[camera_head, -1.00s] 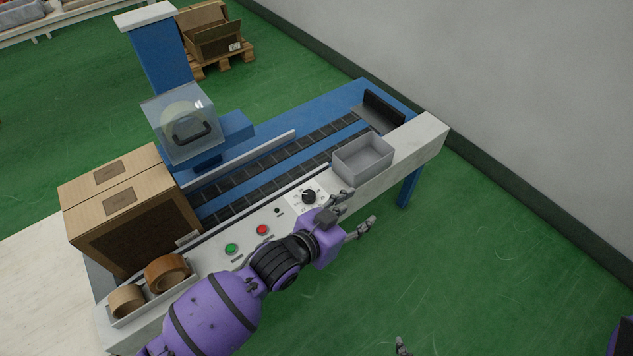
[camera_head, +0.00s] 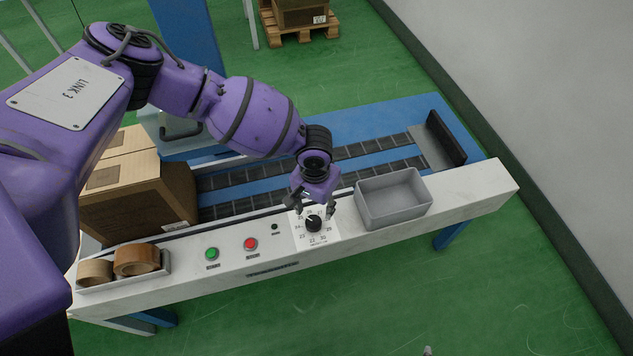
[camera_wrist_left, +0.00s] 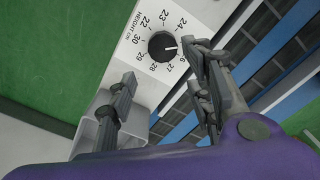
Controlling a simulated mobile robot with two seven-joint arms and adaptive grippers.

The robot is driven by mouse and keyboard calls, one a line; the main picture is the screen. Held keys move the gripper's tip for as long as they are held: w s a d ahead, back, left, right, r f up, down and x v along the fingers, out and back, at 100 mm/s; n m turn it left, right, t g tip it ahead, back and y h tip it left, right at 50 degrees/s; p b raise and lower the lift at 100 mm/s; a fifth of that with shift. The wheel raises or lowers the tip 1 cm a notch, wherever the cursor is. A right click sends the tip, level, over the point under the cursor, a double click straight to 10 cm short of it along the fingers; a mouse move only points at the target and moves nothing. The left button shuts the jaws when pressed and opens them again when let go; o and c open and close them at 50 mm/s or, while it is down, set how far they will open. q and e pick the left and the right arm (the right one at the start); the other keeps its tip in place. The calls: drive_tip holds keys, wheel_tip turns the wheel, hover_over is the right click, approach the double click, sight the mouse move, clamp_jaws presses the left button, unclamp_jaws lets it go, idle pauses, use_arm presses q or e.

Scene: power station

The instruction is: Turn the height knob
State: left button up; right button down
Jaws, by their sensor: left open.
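The height knob (camera_head: 314,223) is a black dial on a white numbered plate on the front panel of the conveyor machine. In the left wrist view the knob (camera_wrist_left: 162,46) shows with a white pointer mark, ringed by numbers in the twenties and 30 and the words "HEIGHT CM". My left gripper (camera_head: 311,208) reaches down from above, its fingers apart at the plate, around or just above the knob. In the left wrist view the open fingers (camera_wrist_left: 160,98) point toward the knob, which lies beyond their tips; contact cannot be told. Only a small tip at the bottom edge may belong to my right gripper.
A grey bin (camera_head: 392,199) stands right of the knob. A green button (camera_head: 212,254) and a red button (camera_head: 250,244) sit to its left. Tape rolls (camera_head: 137,260) and a cardboard box (camera_head: 139,196) are at the left end. The floor in front is clear.

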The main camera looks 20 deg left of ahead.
sight(315, 223)
use_arm(q)
drive_tip(key=shift+s+n+g, duration=0.1)
drive_tip(key=shift+n+g, duration=0.2)
drive_tip(key=shift+n, duration=0.4)
drive_tip(key=shift+s+f, duration=0.1)
drive_tip(key=shift+s+a+f, duration=0.15)
drive_tip(key=shift+s+f, duration=0.1)
drive_tip(key=shift+f, duration=0.25)
drive_tip(key=shift+s+a+f, duration=0.15)
drive_tip(key=shift+s+f, duration=0.05)
drive_tip(key=shift+f, duration=0.25)
drive_tip(key=f, duration=0.2)
drive_tip(key=f+b, duration=0.1)
drive_tip(key=f, duration=0.1)
drive_tip(key=shift+w+d, duration=0.15)
drive_tip(key=shift+w, duration=0.05)
drive_tip(key=shift+f, duration=0.7)
use_arm(e)
drive_tip(key=shift+s+a+f, duration=0.15)
drive_tip(key=shift+s+f, duration=0.7)
drive_tip(key=shift+f, duration=0.05)
use_arm(q)
drive_tip(key=c, duration=1.1)
use_arm(e)
drive_tip(key=shift+s+g, duration=0.25)
drive_tip(key=shift+g, duration=0.05)
